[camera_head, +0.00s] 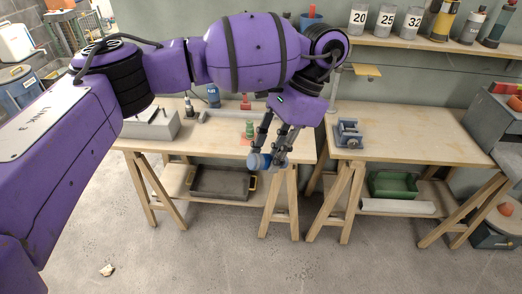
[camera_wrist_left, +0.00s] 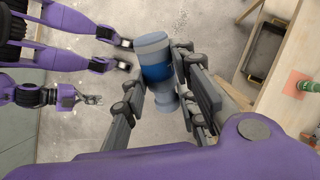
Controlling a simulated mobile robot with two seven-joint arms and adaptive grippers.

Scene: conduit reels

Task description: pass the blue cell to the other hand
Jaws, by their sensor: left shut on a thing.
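The blue cell (camera_head: 256,161) is a short cylinder with a lighter blue-grey end. It hangs in the air in front of the left table, held in my left gripper (camera_head: 276,150). In the left wrist view, the left fingers (camera_wrist_left: 165,98) are shut on the cell (camera_wrist_left: 156,62) from both sides, and its far end sticks out beyond them. My right gripper (camera_wrist_left: 112,76) shows at the left of the wrist view with its fingers spread apart. The right gripper does not show in the head view.
The left wooden table (camera_head: 222,140) carries a grey box (camera_head: 150,124) and small items; a black tray (camera_head: 220,183) is on its lower shelf. The right table (camera_head: 410,133) holds a blue-grey vise-like device (camera_head: 348,134). Open floor lies in front.

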